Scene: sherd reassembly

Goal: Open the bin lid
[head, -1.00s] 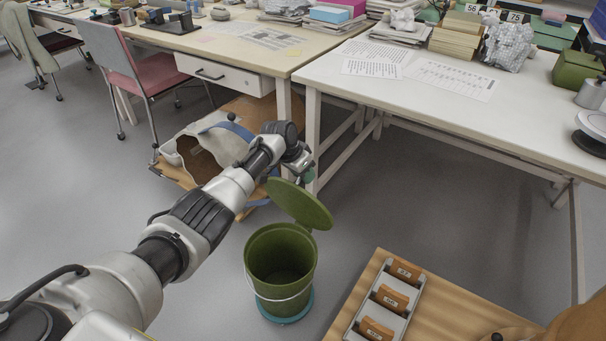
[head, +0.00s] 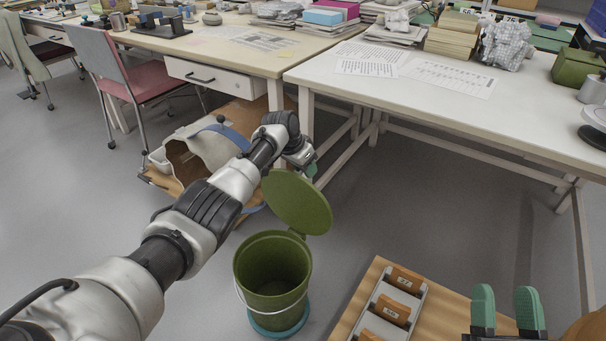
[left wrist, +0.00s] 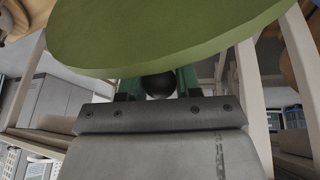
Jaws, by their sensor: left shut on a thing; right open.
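The green bin (head: 272,289) stands on the floor on a blue-green base ring (head: 280,328), with its mouth uncovered. Its green lid (head: 297,203) is tilted steeply up at the bin's far right rim. My left gripper (head: 308,168) is behind the lid's upper edge. In the left wrist view, its green fingers (left wrist: 159,84) are shut on a black ball knob (left wrist: 158,86), with the lid (left wrist: 165,35) just above. Part of the knob is hidden. My right gripper (head: 506,302) is open and empty at the lower right, away from the bin.
A wooden surface with a tray (head: 386,311) of brown labelled blocks is right of the bin. A white table (head: 420,90) and a desk (head: 215,60) stand behind. Floor right of the lid is clear.

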